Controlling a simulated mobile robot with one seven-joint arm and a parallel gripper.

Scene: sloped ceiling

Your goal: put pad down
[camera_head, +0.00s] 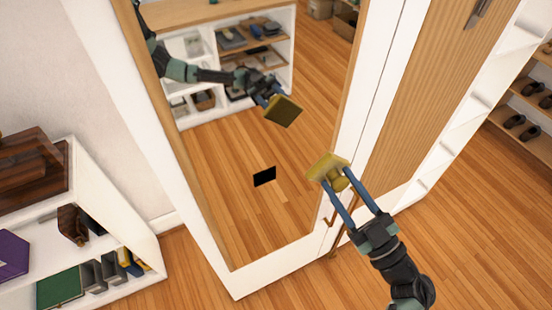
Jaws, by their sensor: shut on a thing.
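A yellow pad (325,167) with a short knob on its back is held up in front of the wardrobe's mirror door. My gripper (338,182) has its two blue fingers shut on the pad's knob. The pad's face is turned towards the mirror (240,190). I cannot tell whether it touches the door. The mirror shows a reflection of the pad and of my arm. A black rectangular patch (264,177) shows on the mirror, left of the pad.
A low white shelf (122,232) with books and boxes stands at left, with a dark wooden thing (32,170) on top. A shoe rack (528,105) is at far right. Wooden floor (400,215) is clear in front.

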